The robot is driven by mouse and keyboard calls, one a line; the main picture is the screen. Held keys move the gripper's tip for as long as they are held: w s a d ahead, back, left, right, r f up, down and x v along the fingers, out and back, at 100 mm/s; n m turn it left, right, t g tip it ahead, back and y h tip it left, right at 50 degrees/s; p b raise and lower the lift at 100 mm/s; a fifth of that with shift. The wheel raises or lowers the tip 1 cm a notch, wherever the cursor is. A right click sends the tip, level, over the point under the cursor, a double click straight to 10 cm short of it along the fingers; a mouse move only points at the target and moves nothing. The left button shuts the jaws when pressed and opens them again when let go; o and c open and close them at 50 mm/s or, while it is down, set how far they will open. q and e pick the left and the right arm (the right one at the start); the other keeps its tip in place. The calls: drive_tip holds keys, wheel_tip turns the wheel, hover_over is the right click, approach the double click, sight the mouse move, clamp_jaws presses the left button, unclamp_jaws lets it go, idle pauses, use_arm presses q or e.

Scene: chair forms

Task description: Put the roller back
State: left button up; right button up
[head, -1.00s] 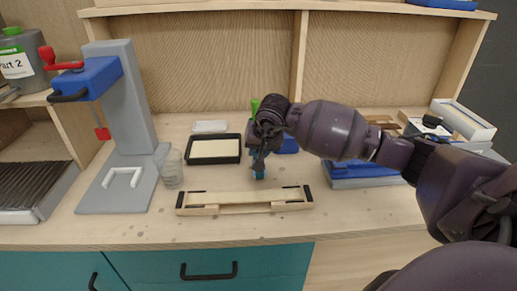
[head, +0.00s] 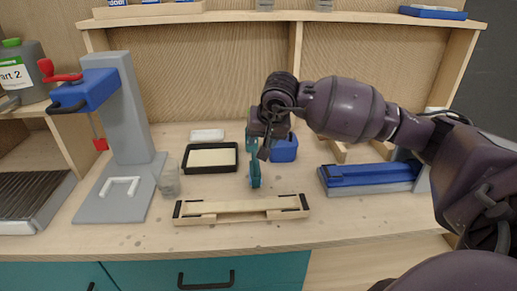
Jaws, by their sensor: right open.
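My right gripper (head: 257,165) hangs open over the bench, with teal parts at its tips. It is behind the wooden frame (head: 240,209), right of the black tray (head: 234,165) and left of a blue holder (head: 285,149). I cannot pick out the roller for certain; the gripper and wrist cover part of this area. I see nothing clearly held in the jaws. My left gripper is not in view.
A grey press (head: 133,130) with a blue head stands at the left, beside a clear cup (head: 169,179). A white block (head: 207,135) lies behind the tray. A blue-topped block (head: 369,174) sits at the right, under my arm. The bench front strip is clear.

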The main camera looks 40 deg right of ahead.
drive_tip(key=shift+v, duration=1.4)
